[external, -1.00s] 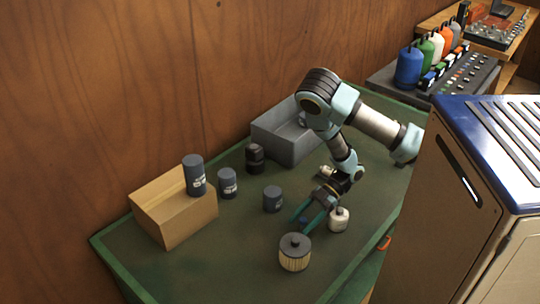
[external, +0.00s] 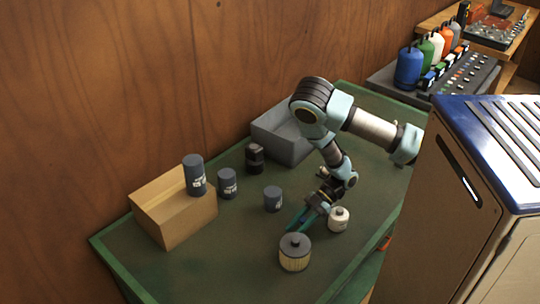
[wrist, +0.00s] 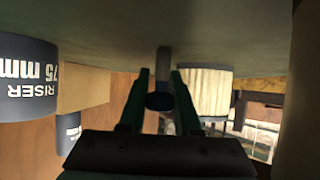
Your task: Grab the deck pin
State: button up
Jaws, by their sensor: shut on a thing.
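The deck pin (wrist: 163,60) shows in the wrist view as a grey shaft with a dark blue round head, between my fingers. My gripper (wrist: 162,76) is shut on it, with one green finger on either side. In the external view my gripper (external: 296,224) points down low over the green table, between the pleated filter and the small white canister. The pin is hardly visible there, hidden by the fingers. In the wrist view the shaft's far end reaches the green surface; I cannot tell whether it touches.
The pleated filter (external: 295,258) and the white canister (external: 338,220) stand close to my gripper. A dark riser (external: 273,199) stands to its left. Further off are more risers, a cardboard box (external: 180,228), a black jar (external: 255,158) and a grey bin (external: 278,130). The front-left table (external: 225,275) is clear.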

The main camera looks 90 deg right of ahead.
grip_shut()
